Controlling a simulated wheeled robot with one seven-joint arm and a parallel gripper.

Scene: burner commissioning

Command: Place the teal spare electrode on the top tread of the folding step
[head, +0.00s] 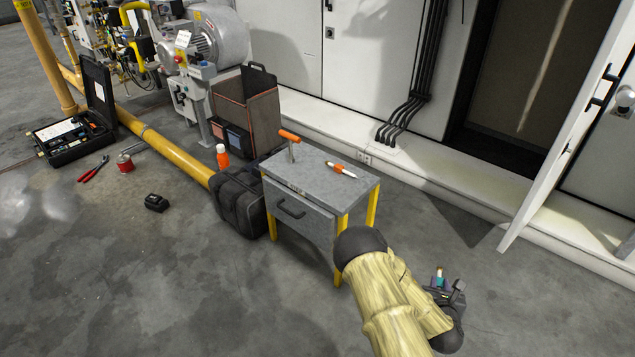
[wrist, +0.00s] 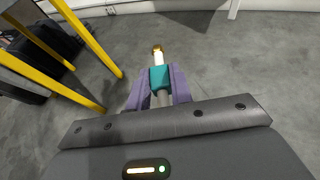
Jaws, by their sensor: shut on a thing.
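The teal spare electrode (wrist: 159,77) is held between the purple finger pads of my gripper (wrist: 158,90) in the wrist view. Its teal collar and a pale tip show beyond the pads, and part of its rod shows between them. In the head view my gripper (head: 441,283) is at the lower right, to the right of the folding step and apart from it, with a bit of teal between its fingers. An orange-handled tool and an orange-and-white pen-like item are on the tread.
A black bag (head: 238,200) and an orange-capped bottle (head: 222,156) stand left of the step. An open black case (head: 70,150), red pliers (head: 93,169), a red can (head: 125,162) and a black block (head: 156,202) are on the floor farther left. The tread's front middle is bare.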

